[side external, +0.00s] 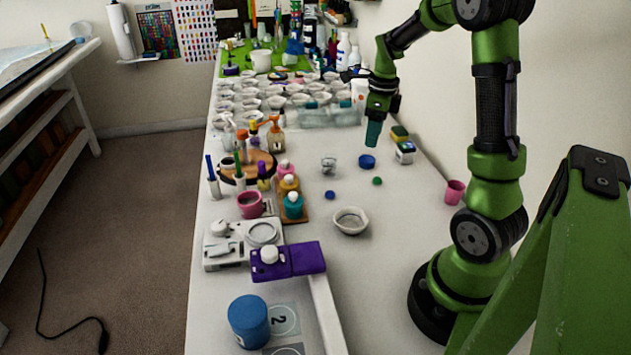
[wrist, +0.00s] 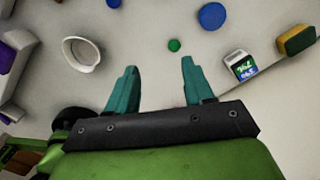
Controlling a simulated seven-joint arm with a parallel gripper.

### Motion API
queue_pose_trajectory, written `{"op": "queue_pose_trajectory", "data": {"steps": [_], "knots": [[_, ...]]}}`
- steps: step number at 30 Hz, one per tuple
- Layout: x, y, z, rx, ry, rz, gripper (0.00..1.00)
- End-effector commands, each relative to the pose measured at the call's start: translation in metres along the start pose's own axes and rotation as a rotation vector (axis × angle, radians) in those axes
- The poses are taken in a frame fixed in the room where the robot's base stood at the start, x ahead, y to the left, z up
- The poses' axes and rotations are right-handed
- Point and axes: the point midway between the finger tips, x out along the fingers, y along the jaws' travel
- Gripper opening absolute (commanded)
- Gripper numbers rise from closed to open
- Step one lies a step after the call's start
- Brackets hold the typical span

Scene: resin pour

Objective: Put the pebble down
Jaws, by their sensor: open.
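A small green pebble (side external: 377,181) lies on the white table, and it also shows in the wrist view (wrist: 173,45) just beyond my fingertips. A small blue pebble (side external: 330,195) lies to its left; it is partly cut off at the top of the wrist view (wrist: 114,3). My gripper (side external: 373,142) points down above the table, apart from both pebbles. In the wrist view its teal fingers (wrist: 160,64) are spread wide with nothing between them.
A larger blue round item (side external: 367,161), a small clear cup (side external: 328,166) and a white bowl (side external: 351,221) stand nearby. A white box (side external: 405,152) and a yellow-green sponge (side external: 399,134) lie at the right, with a pink cup (side external: 454,192) nearer. Bare table surrounds the green pebble.

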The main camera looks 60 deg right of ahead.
Motion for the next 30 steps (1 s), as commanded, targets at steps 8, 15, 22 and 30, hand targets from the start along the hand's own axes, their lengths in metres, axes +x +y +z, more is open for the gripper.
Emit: {"op": "queue_pose_trajectory", "data": {"steps": [8,15,22,30], "knots": [[-0.074,0.148,0.046,-1.191,-0.259,-0.203,0.52],[-0.101,0.248,0.029,-2.091,-0.307,-0.54,0.52],[-0.103,0.279,0.016,-2.423,-0.267,-0.714,0.52],[-0.103,0.28,0.015,-2.438,-0.263,-0.72,0.52]]}}
